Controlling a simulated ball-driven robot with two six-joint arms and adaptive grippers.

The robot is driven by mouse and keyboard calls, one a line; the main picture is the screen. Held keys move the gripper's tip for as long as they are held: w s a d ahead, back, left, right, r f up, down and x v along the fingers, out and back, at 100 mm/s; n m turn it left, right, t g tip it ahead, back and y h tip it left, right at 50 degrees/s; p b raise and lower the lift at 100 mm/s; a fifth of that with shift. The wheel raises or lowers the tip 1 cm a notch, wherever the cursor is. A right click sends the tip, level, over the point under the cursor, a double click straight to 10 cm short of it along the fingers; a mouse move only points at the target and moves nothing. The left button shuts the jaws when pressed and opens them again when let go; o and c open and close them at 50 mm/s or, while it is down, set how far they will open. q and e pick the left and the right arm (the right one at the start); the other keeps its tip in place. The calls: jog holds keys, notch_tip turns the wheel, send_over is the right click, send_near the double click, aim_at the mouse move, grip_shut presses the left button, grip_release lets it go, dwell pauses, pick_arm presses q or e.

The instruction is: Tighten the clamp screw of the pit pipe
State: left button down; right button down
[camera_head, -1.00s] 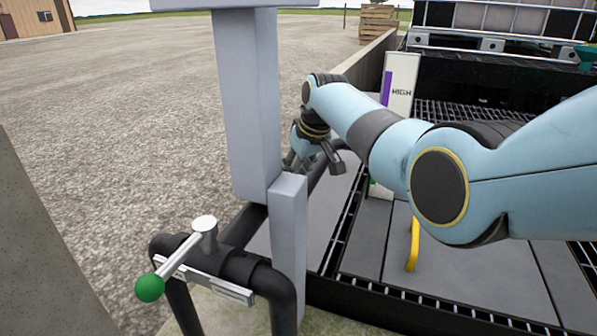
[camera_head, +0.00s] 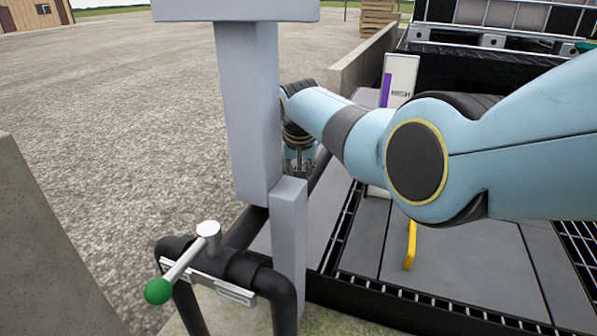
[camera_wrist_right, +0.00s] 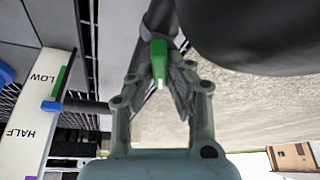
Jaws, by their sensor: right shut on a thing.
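My right gripper (camera_head: 299,160) points down beside the grey post, which partly hides it in the head view. In the right wrist view its fingers (camera_wrist_right: 165,68) close around a small green piece (camera_wrist_right: 158,62) in front of a dark pipe (camera_wrist_right: 161,20). I cannot tell from its shape whether this green piece is part of the clamp screw. A silver lever with a green ball (camera_head: 158,291) sits on a clamp over the black pipe (camera_head: 272,280) at the lower left, apart from my gripper. My left gripper is not in view.
A white level board (camera_head: 400,75) stands behind my right arm, over grey plates with a yellow handle (camera_head: 410,245). Open gravel (camera_head: 120,120) lies left.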

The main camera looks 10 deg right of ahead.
jog(key=shift+m, duration=0.6)
jog(key=c, duration=1.3)
grip_release()
jog(key=shift+r, duration=4.95)
